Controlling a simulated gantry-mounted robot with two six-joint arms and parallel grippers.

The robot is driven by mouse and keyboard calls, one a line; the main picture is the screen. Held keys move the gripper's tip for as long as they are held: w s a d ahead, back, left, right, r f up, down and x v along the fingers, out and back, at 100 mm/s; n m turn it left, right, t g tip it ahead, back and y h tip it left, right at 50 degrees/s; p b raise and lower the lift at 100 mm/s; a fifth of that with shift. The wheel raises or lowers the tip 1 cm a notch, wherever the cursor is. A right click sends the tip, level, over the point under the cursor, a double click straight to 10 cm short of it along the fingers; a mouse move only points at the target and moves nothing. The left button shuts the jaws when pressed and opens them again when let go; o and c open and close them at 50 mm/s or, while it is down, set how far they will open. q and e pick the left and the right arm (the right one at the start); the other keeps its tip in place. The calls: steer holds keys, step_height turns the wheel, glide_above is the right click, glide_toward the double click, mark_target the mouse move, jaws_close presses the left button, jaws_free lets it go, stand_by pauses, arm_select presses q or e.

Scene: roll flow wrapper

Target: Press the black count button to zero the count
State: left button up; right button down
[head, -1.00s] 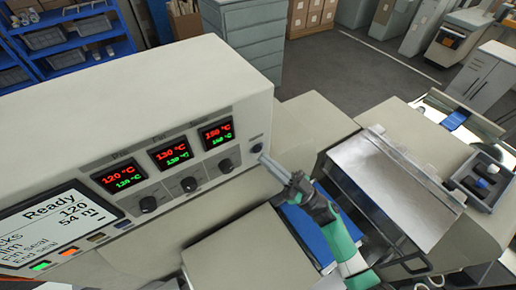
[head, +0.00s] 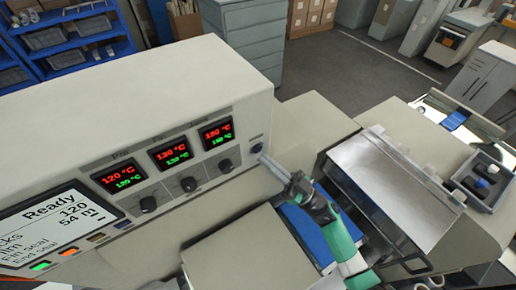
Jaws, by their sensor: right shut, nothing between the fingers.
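On the front panel of the cream machine, a small dark round button (head: 256,148) sits at the right end, beyond the temperature displays. Another small dark button (head: 122,224) is at the right end of the row below the screen (head: 50,220). I cannot read a count label on either. My right gripper (head: 263,158) is shut and empty, its tip just below and right of the round button at the panel's right end. I cannot tell whether it touches the panel. My left gripper is not in view. The screen reads "Ready", 120 and 54 m.
Three temperature displays (head: 171,155) with black knobs (head: 189,185) line the panel left of my gripper. A metal cover (head: 390,185) stands to the right. A cream cover (head: 250,255) lies below. A tray with small items (head: 484,205) is at far right.

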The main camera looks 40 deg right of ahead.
steer(key=shift+w, duration=0.15)
steer(key=shift+w, duration=0.25)
steer(key=shift+w+d+b, duration=0.15)
steer(key=shift+w+b, duration=0.25)
steer(key=shift+w, duration=0.05)
stand_by(0.9)
steer(key=shift+s, duration=0.15)
steer(key=shift+s+p, duration=0.55)
steer(key=shift+s, duration=0.15)
steer(key=shift+s+a+p, duration=0.2)
steer(key=shift+s+p, duration=0.2)
steer(key=shift+s, duration=0.4)
steer(key=shift+s+a+p, duration=0.25)
steer(key=shift+s+p, duration=0.2)
steer(key=shift+s, duration=0.4)
steer(key=shift+s+a+p, duration=0.2)
steer(key=shift+s+p, duration=0.2)
steer(key=shift+s, duration=0.4)
